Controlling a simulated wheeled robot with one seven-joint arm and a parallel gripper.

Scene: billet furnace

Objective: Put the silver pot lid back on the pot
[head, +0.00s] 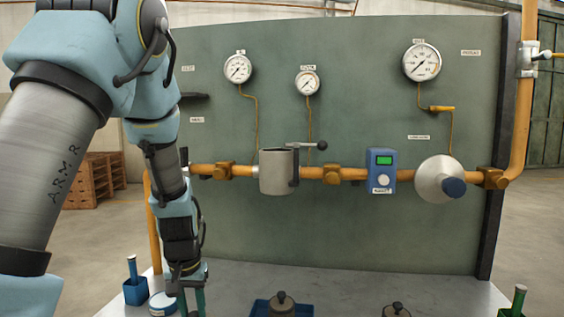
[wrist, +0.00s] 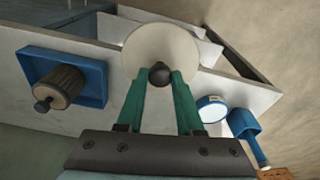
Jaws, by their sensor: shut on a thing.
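My gripper (wrist: 160,77) has its green fingers shut on the dark round knob of a pale, round lid (wrist: 160,42) in the wrist view. Whether the lid hangs free or touches something below is hidden. In the head view my gripper (head: 189,292) points down at the lower left, over the bench; its fingertips and the lid are cut off or hidden there. A silver cylindrical pot (head: 274,172) with a dark side handle sits at the orange pipe, right of and above my gripper in the picture. Its top opening cannot be made out.
A blue tray (wrist: 102,92) holds a dark knobbed cylinder (wrist: 62,87). A blue-and-white round tin (head: 162,303) and blue holder (head: 136,291) stand at the bench's left. Another knobbed piece (head: 396,310) is at the front. The panel (head: 345,235) with gauges and pipe rises behind.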

